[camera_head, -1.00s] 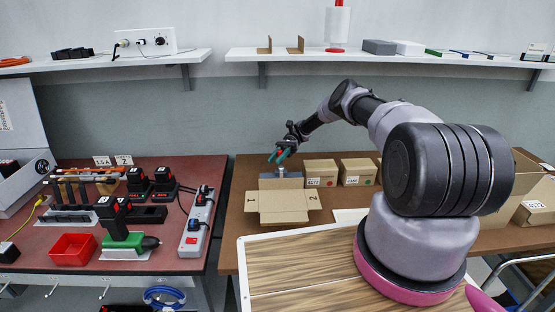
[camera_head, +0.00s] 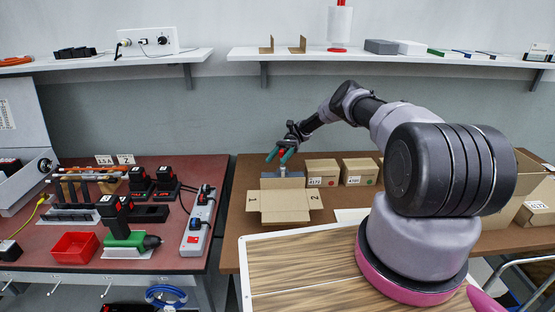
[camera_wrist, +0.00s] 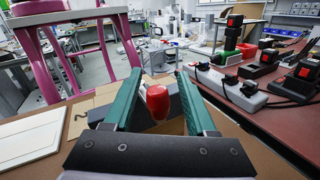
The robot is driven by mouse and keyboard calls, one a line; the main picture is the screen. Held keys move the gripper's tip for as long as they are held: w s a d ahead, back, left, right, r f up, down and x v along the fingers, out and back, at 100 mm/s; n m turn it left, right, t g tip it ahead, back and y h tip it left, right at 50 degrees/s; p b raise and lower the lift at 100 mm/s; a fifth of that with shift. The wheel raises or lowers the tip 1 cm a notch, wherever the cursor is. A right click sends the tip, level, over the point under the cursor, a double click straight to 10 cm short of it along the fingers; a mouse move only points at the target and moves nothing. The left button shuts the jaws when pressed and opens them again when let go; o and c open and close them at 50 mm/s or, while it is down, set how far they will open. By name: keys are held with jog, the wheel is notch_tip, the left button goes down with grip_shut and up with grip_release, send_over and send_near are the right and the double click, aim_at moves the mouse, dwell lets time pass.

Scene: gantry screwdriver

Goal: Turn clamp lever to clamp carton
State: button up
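The clamp lever's red knob (camera_wrist: 158,101) stands between the two green fingers of my gripper (camera_wrist: 156,74) in the wrist view. A gap shows on each side of the knob, so the fingers are open around it. In the head view my gripper (camera_head: 280,155) is just above the grey clamp fixture (camera_head: 283,183) behind the carton. The open brown carton (camera_head: 285,204) sits on the brown table with its flaps spread. The lever's arm and the clamp's contact with the carton are mostly hidden.
Closed small cartons (camera_head: 322,172) stand right of the clamp. To the left, a red table (camera_head: 170,225) holds a power strip (camera_head: 197,225), black-and-red screwdrivers and a red bin (camera_head: 74,246). A shelf (camera_head: 390,56) runs above along the wall.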

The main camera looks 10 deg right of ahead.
notch_tip(320, 180, up, 10)
dwell(0.5)
